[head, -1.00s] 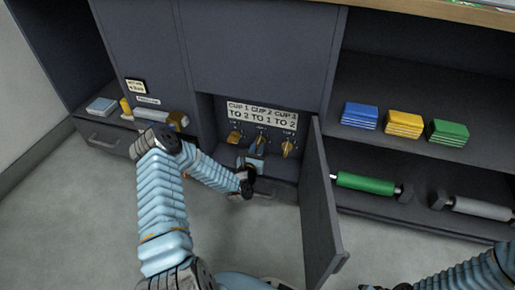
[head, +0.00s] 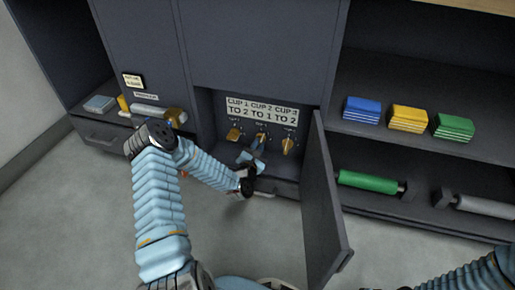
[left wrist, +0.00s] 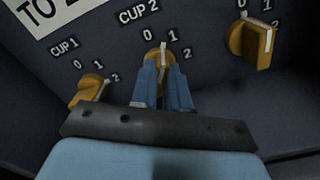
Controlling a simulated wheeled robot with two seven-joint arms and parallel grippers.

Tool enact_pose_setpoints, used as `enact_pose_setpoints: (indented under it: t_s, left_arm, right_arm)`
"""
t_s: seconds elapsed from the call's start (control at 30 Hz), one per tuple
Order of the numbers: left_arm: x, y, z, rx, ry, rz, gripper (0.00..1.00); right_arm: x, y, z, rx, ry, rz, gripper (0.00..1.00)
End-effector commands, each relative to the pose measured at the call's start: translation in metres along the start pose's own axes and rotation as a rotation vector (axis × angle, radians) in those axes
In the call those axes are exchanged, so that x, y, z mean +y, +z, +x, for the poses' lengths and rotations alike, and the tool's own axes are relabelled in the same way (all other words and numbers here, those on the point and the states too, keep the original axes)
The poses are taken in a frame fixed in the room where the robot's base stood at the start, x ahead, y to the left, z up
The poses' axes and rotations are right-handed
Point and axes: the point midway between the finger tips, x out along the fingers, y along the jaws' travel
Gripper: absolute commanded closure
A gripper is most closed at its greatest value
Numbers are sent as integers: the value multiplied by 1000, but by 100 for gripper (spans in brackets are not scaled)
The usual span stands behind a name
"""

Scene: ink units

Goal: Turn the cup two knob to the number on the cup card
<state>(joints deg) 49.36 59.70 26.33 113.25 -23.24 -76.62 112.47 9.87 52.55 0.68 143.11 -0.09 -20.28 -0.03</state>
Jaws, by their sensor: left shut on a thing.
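The cup card (head: 262,110) in the head view reads cup 1 to 2, cup 2 to 1, cup 3 to 2. The cup two knob (left wrist: 162,56) is yellow with a white pointer mark and sits between the cup 1 knob (left wrist: 90,90) and cup 3 knob (left wrist: 252,41). Its pointer faces up, between the 0 and the 1, nearer the 1. My left gripper (left wrist: 162,75) is shut on the cup two knob, one blue finger on each side; it also shows in the head view (head: 259,143). My right gripper is out of view.
An open dark door (head: 325,205) stands right of the knob recess. Blue (head: 361,110), yellow (head: 408,118) and green (head: 453,127) blocks lie on the right shelf. Below are a green roller (head: 368,182) and a grey roller (head: 485,206). A drawer handle is below the recess.

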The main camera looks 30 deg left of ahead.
Motion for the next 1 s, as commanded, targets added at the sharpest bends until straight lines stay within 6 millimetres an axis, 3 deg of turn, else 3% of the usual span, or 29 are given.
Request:
enact_pose_setpoints:
  t_s: [0.4,0.97,1.0]
  left_arm:
    - [0,1,3,-4,4,209,100]
    - [0,4,4,-7,5,243,100]
    - [0,4,4,-8,5,243,82]
  right_arm:
    - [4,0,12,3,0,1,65]
    - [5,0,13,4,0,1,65]
    - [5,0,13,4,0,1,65]
